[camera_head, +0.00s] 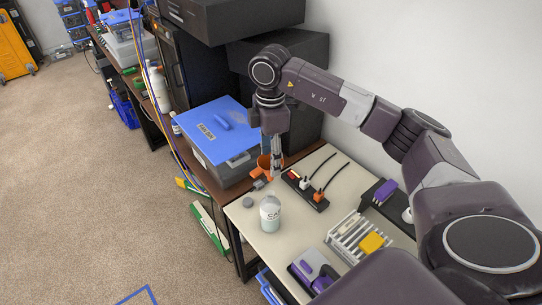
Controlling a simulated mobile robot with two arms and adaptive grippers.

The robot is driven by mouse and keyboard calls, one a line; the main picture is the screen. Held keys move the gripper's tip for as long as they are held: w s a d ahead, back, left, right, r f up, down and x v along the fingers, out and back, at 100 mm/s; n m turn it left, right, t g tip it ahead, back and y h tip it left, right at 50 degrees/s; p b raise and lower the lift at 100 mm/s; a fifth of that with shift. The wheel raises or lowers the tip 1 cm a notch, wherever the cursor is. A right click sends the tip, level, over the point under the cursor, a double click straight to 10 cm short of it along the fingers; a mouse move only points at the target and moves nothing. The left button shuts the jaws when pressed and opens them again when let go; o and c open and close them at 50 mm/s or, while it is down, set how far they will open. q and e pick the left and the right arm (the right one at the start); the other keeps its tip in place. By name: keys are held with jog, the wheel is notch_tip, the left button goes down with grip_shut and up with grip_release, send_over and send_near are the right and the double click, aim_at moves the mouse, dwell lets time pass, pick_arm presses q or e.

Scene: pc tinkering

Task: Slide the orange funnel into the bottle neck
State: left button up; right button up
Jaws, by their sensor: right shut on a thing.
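The orange funnel (263,163) is at my right gripper (275,171), at the back left end of the light table. My right gripper is shut on the funnel, and its fingers hide part of it. The bottle (270,213), clear with a white label, stands upright near the table's left edge, nearer to the camera than the gripper. The funnel and the bottle are apart. My left gripper is not in view.
A black power strip (306,191) with plugs lies right of the gripper. A grey cap-like disc (248,202) lies left of the bottle. A white rack (351,236) and a yellow block (372,243) are at right. A blue-lidded box (216,127) stands behind.

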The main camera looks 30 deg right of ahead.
aim_at(270, 179)
notch_tip(270, 179, down, 5)
jog(key=b, duration=0.3)
jog(key=shift+w+r, duration=0.1)
jog(key=shift+r, duration=0.1)
jog(key=shift+f+b, duration=0.35)
jog(key=shift+f, duration=0.2)
jog(key=shift+f+b, duration=1.05)
jog(key=shift+f, duration=0.7)
jog(key=shift+c, duration=0.2)
dwell(0.5)
jog(key=o, duration=1.4)
jog(key=shift+c, duration=0.2)
jog(key=shift+r, duration=0.1)
notch_tip(270, 179, up, 5)
jog(key=p, duration=0.3)
jog(key=shift+p, duration=0.4)
